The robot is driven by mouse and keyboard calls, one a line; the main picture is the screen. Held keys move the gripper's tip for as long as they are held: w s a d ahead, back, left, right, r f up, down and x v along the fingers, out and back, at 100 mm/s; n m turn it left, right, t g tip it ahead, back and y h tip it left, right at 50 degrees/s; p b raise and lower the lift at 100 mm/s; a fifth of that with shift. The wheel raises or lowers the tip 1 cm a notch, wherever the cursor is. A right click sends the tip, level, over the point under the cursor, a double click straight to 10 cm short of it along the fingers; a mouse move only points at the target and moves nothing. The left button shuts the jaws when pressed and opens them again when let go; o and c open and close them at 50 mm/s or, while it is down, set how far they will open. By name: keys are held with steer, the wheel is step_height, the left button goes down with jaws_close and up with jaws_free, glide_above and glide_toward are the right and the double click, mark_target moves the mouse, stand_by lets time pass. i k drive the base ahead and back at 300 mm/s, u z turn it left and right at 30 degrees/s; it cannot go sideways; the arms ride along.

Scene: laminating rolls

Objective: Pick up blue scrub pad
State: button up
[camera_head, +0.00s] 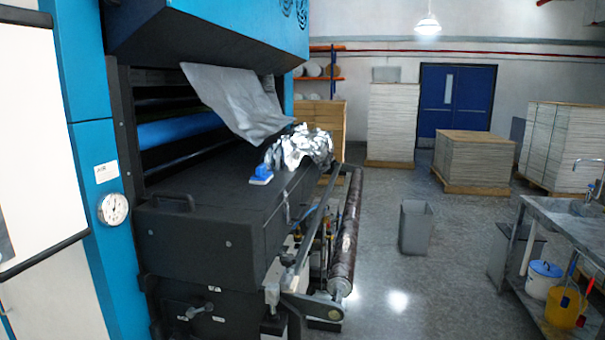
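A small blue scrub pad (262,174) with a pale underside lies on the flat black top of the machine's front cover (200,205). It sits near the right edge of that cover, just in front of a crumpled heap of silver foil (300,147). A grey sheet (238,100) hangs above and behind the pad, apart from it. My gripper is not in view.
A dark roller (346,235) runs along the machine's right side. A grey bin (415,227) stands on open floor. A metal sink table (570,225) with buckets below is at the right. Stacked pallets (472,160) and a blue door (455,100) are at the back.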

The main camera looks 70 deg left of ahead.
mark_target(261, 176)
steer(key=i, duration=1.2)
steer(key=u, duration=3.2)
